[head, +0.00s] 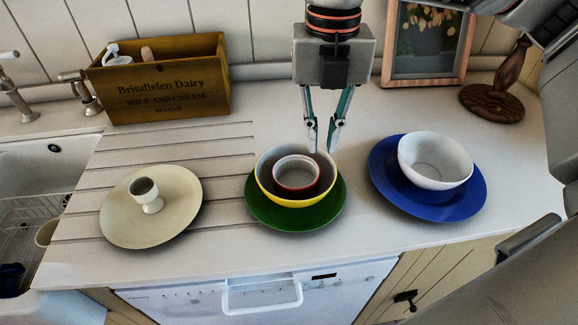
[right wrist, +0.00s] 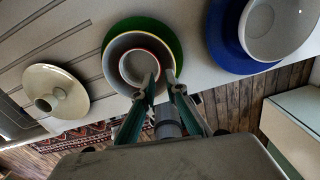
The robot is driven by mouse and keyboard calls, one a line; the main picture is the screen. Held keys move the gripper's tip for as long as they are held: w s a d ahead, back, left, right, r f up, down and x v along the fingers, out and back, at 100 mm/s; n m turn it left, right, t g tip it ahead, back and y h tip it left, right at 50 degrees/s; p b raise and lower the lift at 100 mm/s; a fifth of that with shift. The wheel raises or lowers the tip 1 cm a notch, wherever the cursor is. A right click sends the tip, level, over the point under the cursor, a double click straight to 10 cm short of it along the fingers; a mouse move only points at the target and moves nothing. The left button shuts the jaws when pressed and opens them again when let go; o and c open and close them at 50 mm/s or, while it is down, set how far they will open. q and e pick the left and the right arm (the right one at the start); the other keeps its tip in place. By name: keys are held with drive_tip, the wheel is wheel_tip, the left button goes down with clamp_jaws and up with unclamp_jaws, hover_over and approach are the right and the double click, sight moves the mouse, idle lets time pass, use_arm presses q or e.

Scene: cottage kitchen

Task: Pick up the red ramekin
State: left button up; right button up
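The red ramekin (head: 297,174) has a red rim and a pale inside. It sits inside a yellow-rimmed bowl (head: 296,203) on a green plate (head: 295,222) at the counter's middle. It also shows in the right wrist view (right wrist: 138,68), empty. My right gripper (head: 323,150) points down at the bowl's back right edge, its fingertips apart with a narrow gap and nothing between them. In the right wrist view one fingertip overlaps the ramekin's near rim; I cannot tell whether it touches. My left gripper is not in view.
A white bowl (head: 435,162) on a blue plate (head: 385,186) stands to the right. An egg cup (head: 148,195) on a cream plate (head: 182,217) is at the left. Behind are a wooden crate (head: 165,85), a picture frame (head: 428,78) and a wooden stand (head: 492,102). A sink is far left.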

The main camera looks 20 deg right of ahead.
sight(318, 169)
wheel_tip(318, 169, down, 2)
drive_tip(key=shift+s+f, duration=0.15)
drive_tip(key=shift+f, duration=0.05)
drive_tip(key=f, duration=0.5)
drive_tip(key=shift+w, duration=0.35)
drive_tip(key=shift+r, duration=0.1)
clamp_jaws()
